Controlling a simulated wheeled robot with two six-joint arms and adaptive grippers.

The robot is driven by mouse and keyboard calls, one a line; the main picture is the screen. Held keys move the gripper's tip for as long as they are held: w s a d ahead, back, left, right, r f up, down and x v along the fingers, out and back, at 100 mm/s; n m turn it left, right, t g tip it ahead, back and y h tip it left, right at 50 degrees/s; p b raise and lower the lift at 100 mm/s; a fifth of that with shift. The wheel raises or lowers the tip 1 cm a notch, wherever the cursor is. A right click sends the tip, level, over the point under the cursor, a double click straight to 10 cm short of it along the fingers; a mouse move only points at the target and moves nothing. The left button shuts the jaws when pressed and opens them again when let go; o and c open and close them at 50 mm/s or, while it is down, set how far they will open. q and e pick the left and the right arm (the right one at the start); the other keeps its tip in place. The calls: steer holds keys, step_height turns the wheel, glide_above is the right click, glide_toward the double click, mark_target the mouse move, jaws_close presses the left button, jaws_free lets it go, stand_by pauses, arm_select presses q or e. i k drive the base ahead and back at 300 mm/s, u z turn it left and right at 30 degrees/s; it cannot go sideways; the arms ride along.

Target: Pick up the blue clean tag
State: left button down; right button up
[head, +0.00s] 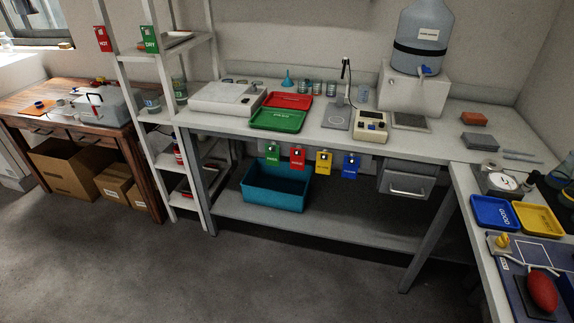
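A blue tag (351,166) hangs at the front edge of the long grey bench, at the right end of a row of tags. Its small lettering is too small to read. To its left hang a yellow tag (323,163), a red tag (298,158) and a green tag (272,155), with gaps between them. Neither of my grippers shows in the head view.
A teal bin (277,186) stands on the lower shelf, below the tags. A grey drawer (405,186) is right of the blue tag. A side bench at right holds a blue tray (494,212) and a yellow tray (539,219). Floor in front is clear.

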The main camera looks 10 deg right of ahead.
mark_target(349, 170)
steer(key=u, duration=0.4)
steer(key=i, duration=0.95)
